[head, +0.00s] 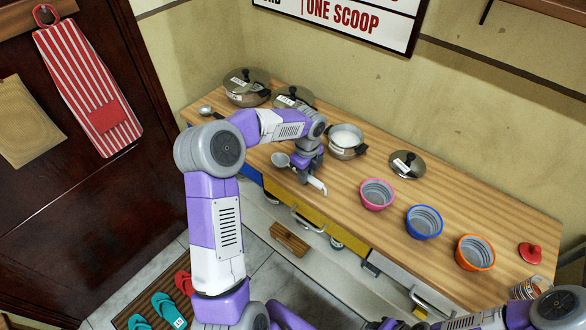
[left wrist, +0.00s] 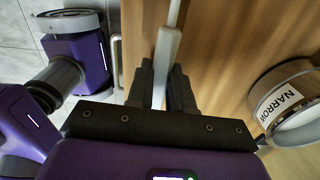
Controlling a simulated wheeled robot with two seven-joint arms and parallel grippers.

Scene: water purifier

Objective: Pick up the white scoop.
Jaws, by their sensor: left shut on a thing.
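My left gripper (head: 310,168) is shut on the handle of the white scoop (head: 318,186), above the front part of the wooden counter (head: 345,178). The scoop's pale cup (head: 281,158) shows to the left of the gripper, and its handle end sticks out at the lower right. In the left wrist view, the white handle (left wrist: 167,50) runs between the fingers (left wrist: 163,85); the cup is out of sight there. My right arm shows at the bottom right; its fingers are not clear.
A pot (head: 346,141) with white contents stands near the left gripper; its NARROW label (left wrist: 285,100) shows in the wrist view. Pink (head: 377,194), blue (head: 424,222) and orange (head: 474,252) bowls stand to the right. A loose lid (head: 407,166) lies behind. Several drawers are below.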

